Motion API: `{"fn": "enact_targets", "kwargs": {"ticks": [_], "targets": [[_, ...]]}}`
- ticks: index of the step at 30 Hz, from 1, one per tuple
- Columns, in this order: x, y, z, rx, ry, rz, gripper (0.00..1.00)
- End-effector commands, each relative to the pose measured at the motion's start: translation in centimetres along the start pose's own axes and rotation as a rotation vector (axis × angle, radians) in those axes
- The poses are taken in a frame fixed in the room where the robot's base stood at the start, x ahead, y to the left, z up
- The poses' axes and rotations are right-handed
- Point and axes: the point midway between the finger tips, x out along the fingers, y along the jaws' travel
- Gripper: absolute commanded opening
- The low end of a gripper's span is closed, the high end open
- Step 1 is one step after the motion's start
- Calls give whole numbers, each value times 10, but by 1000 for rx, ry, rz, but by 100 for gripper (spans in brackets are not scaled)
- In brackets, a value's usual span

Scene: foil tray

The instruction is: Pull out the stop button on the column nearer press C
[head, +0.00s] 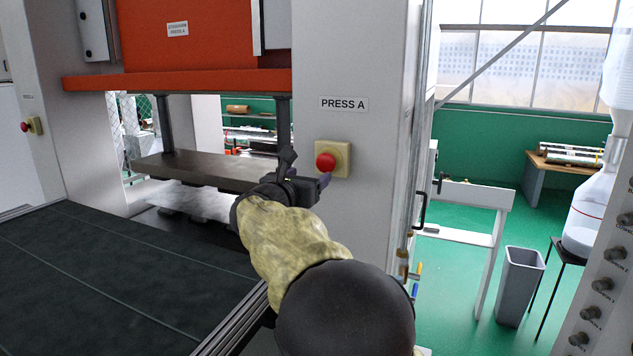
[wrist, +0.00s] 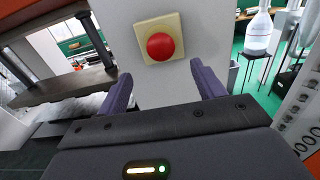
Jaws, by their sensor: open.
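A red stop button (head: 325,162) sits on a yellow square plate (head: 343,160) on the white column, below a sign reading PRESS A (head: 344,104). My gripper (head: 305,172) is in front of this column, just left of and below the button in the head view. In the wrist view the red button (wrist: 160,46) is ahead, above and between the two purple fingers of my gripper (wrist: 158,85). The fingers are apart, with nothing between them. A second red button (head: 25,127) on a yellow plate is on the left column. No press C label shows.
The orange press (head: 190,45) stands left of the near column, with a dark conveyor belt (head: 110,285) in front. On the right are a grey bin (head: 520,285), a white frame (head: 480,195) and a knobbed panel (head: 605,290). Green floor is clear between.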

Motion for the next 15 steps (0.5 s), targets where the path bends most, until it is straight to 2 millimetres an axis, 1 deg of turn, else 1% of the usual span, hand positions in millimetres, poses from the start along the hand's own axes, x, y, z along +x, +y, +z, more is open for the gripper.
{"fn": "enact_targets", "kwargs": {"ticks": [1,9,12,15], "targets": [[-12,1,-4,4,1,4,68],[-64,0,-4,3,0,2,68],[-79,0,-3,1,1,1,68],[-88,0,-1,2,0,0,68]]}}
